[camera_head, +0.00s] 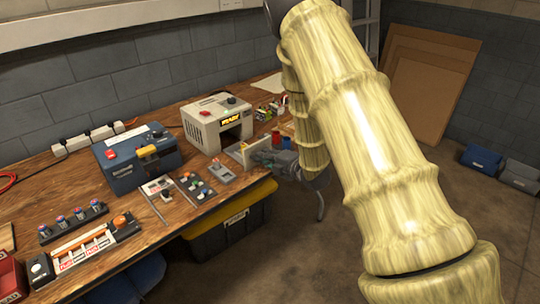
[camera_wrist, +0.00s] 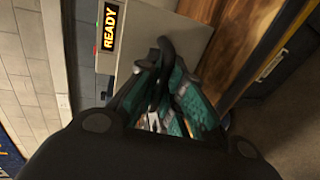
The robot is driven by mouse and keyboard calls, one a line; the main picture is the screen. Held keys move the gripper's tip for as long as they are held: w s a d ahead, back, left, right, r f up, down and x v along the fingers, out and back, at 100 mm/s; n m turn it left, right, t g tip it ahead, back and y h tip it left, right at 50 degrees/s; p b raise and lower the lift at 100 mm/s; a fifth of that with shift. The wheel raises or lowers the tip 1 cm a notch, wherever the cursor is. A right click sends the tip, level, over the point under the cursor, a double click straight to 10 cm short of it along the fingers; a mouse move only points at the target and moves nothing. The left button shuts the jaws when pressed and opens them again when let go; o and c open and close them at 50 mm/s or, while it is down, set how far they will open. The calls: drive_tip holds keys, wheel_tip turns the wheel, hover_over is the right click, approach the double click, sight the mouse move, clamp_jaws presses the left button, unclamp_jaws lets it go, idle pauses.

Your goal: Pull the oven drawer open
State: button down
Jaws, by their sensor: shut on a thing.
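The oven (camera_head: 205,126) is a beige box with a red button on top and a lit READY display, standing on the workbench. Its dark opening shows below the display, and the light drawer front (camera_head: 249,151) stands out from the body, so the drawer is at least partly out. My gripper (camera_head: 268,156) is at the outer face of that front. In the wrist view, the teal-padded fingers of my gripper (camera_wrist: 160,72) are shut on the dark drawer handle (camera_wrist: 166,48), against the pale drawer front (camera_wrist: 190,42). The fingers hide part of the handle.
The wooden workbench (camera_head: 60,185) also holds a blue box (camera_head: 138,152), small control panels (camera_head: 194,187) and a battery tray (camera_head: 85,246). A black and yellow bin (camera_head: 228,222) sits below the bench edge. Open floor (camera_head: 300,265) lies in front of the bench.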

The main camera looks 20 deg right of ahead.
drive_tip(key=c, duration=1.5)
unclamp_jaws()
drive_tip(key=v, duration=1.2)
